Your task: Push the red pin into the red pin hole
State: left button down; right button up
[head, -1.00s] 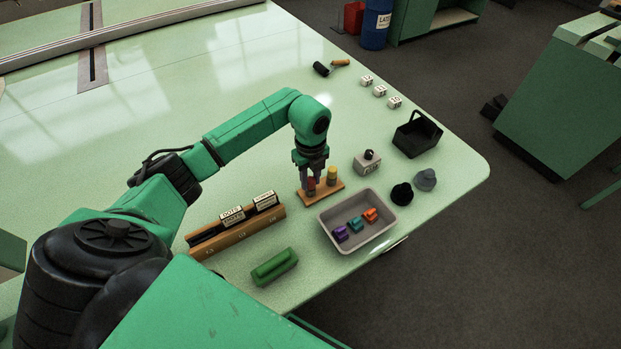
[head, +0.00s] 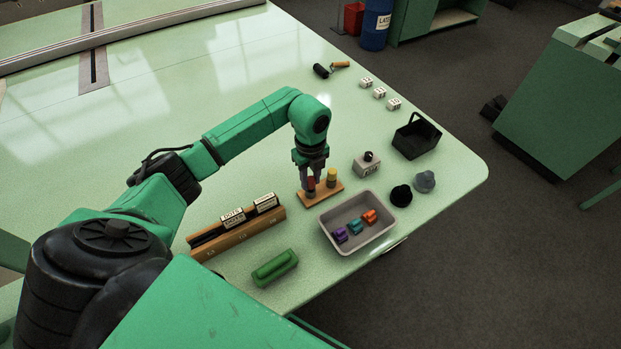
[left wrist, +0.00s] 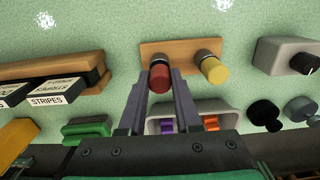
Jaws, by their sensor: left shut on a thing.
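The red pin (left wrist: 160,77) stands at the left end of a small wooden board (left wrist: 180,47) in the left wrist view. My left gripper (head: 311,182) points down over the board and is shut on the red pin, which also shows between its fingers in the head view (head: 311,184). A yellow pin (head: 331,177) stands upright at the other end of the board, in a grey collar seen in the left wrist view. The red pin hole is hidden under the red pin, and I cannot tell how deep the pin sits. My right gripper is not in view.
A grey tray (head: 347,246) with purple, teal and orange pieces stands just in front of the board. A wooden rack (head: 240,236) with labelled black cards is to the left, a green block (head: 274,268) in front, a grey box with a knob (head: 367,165) to the right.

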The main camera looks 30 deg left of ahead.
pick_arm(q)
jog(key=shift+r+p, duration=1.2)
jog(key=shift+r, duration=0.45)
